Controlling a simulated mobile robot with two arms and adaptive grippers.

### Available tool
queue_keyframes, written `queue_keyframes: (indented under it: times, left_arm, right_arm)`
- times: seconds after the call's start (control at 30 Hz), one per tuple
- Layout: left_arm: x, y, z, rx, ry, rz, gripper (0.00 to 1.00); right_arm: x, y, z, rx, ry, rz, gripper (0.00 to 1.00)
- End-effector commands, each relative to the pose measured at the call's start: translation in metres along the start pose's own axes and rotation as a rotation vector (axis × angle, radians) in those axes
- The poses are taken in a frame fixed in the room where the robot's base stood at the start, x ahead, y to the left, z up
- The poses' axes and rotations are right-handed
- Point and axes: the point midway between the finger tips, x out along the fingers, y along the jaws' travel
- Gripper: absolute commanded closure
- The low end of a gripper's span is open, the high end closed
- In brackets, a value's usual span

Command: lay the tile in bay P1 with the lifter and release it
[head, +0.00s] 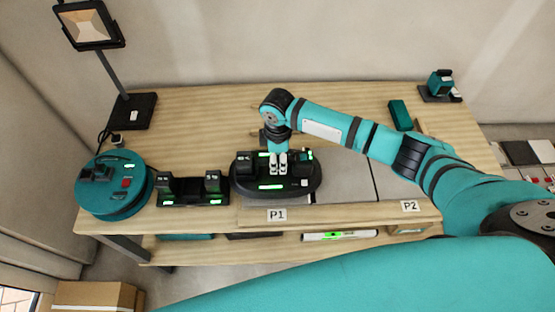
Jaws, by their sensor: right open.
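The lifter (271,187), a black oval device with green lights, sits at the front of the workbench over bay P1, just behind the P1 label (276,215). Whether the fingers touch the lifter cannot be told. My left gripper is out of view.
Left of the lifter stand a black rack (192,190) and a round teal machine (115,190). Grey tiling (392,187) lies at the right by the P2 label (410,206). A teal box (400,115) and a work lamp (92,25) stand farther back. The bench's back middle is clear.

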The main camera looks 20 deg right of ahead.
Motion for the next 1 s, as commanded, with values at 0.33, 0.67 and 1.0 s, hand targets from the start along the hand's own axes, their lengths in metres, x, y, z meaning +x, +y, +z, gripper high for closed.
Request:
queue_keyframes:
  times: [0.33, 0.67, 1.0]
  left_arm:
    - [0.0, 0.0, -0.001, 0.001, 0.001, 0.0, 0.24]
    - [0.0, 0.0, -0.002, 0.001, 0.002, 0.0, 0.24]
    - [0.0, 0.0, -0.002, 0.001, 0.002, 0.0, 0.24]
  right_arm:
    - [-0.075, 0.002, -0.001, -0.002, 0.004, 0.007, 0.54]
    - [-0.11, 0.001, -0.001, -0.001, 0.004, 0.004, 0.54]
    - [-0.111, 0.001, -0.001, -0.001, 0.004, 0.004, 0.54]
